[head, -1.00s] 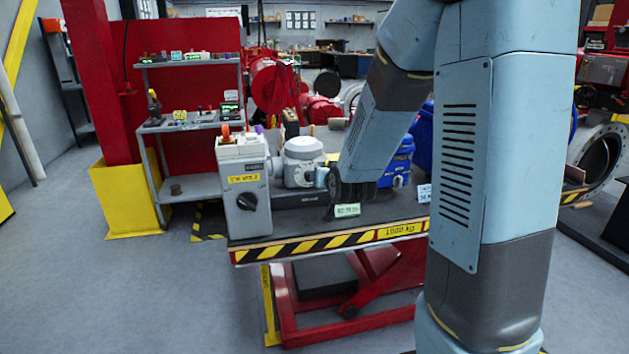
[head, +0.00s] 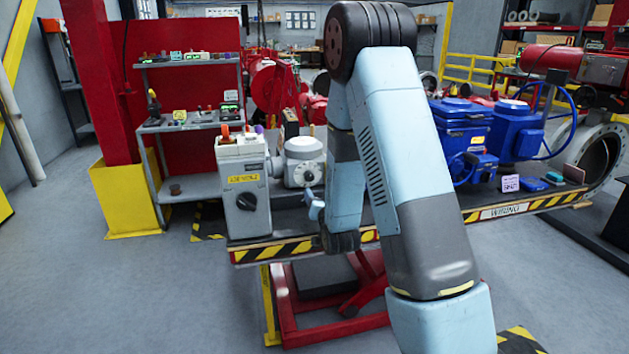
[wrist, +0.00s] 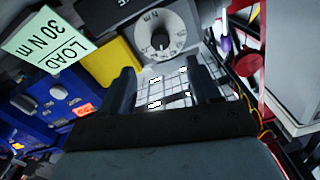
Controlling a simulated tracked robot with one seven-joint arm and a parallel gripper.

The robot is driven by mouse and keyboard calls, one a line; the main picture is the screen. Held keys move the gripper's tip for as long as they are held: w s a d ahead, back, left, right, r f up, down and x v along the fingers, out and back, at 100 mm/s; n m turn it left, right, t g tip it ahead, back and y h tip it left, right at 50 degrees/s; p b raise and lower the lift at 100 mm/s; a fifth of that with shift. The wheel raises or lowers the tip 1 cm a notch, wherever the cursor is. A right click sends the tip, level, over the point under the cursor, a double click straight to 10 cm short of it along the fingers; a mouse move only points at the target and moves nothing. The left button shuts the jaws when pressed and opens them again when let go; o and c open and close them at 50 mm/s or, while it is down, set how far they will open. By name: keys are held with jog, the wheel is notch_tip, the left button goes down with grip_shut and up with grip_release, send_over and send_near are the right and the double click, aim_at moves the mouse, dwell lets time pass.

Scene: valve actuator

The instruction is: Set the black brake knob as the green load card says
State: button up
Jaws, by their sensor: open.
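A black knob (head: 247,201) sits on the front of a grey box at the left end of the bench, below a yellow label (head: 243,178). The wrist view shows a round pale dial (wrist: 157,36) with a scale and a knob in its middle; I cannot tell its setting. The green load card (wrist: 47,40) is at the upper left of the wrist view and reads "LOAD 30 N m", turned about. My gripper (wrist: 161,70) is open, and its fingers are apart from the dial. In the head view my arm hides the card.
A white gridded surface (wrist: 165,88) shows between the fingers. A white round housing (head: 304,150) stands beside the grey box. Blue machines (head: 465,135) stand on the right of the bench. A shelf rack (head: 190,125) and red post are at the left.

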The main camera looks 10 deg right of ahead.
aim_at(310, 179)
jog(key=w, duration=1.1)
jog(key=shift+w, duration=0.3)
jog(key=shift+c, duration=0.3)
